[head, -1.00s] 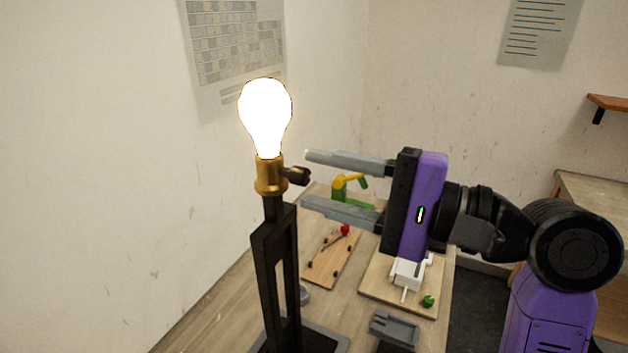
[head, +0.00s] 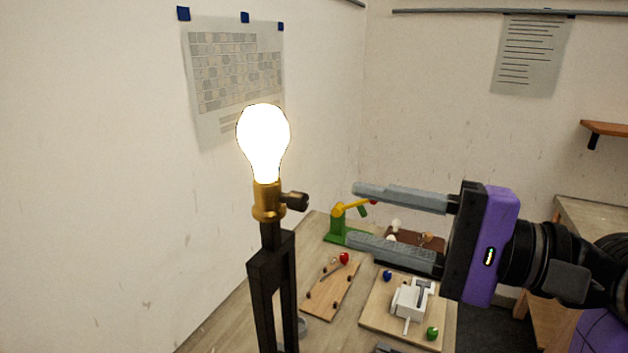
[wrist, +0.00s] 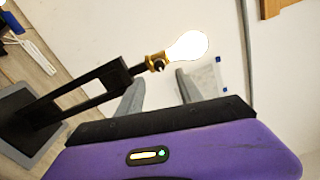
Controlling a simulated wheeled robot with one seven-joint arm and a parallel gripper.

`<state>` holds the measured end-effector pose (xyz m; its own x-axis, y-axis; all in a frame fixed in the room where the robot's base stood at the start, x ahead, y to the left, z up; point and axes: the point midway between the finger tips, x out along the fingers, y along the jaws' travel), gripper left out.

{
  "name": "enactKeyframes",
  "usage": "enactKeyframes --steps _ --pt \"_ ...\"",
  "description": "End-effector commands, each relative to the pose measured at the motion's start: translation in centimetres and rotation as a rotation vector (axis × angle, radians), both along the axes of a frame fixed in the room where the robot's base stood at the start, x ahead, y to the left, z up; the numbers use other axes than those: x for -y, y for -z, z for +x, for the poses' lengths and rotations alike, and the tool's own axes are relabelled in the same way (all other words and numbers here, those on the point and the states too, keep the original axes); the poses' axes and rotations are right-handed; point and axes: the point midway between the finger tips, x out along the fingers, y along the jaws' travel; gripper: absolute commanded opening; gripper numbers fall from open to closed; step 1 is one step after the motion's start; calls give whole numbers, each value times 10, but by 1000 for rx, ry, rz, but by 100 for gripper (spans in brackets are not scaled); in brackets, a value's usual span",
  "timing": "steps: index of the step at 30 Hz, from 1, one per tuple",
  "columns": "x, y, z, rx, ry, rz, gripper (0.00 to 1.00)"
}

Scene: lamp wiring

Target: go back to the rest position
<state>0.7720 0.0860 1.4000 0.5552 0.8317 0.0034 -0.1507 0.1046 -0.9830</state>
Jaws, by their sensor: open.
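My gripper (head: 352,213) is open and empty in the head view, to the right of the lamp, with clear space between its fingertips and the lamp's switch knob (head: 295,201). The lamp has a glowing bulb (head: 264,143), a brass socket (head: 268,202) and a black stand (head: 272,275). The bulb shines white and sits upright in the socket. In the wrist view the bulb (wrist: 187,46) and the knob (wrist: 158,65) lie beyond the open fingers (wrist: 160,92). The lamp's dark base (wrist: 25,125) shows at the left there.
A wooden board (head: 331,290) with a red ball stands on the table behind the lamp. Another board (head: 375,317) carries a white device and a green ball. A green and yellow stand (head: 338,228) is farther back. The wall is close on the left.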

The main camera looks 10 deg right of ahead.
Motion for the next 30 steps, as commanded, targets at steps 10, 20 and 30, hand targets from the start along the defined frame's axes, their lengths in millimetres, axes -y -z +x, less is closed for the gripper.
enactKeyframes --steps 10,20,30 --pt "54 -42 44 450 376 -63 43" --pt "116 38 52 634 810 -331 43" --pt "145 135 8 698 1037 -720 43"
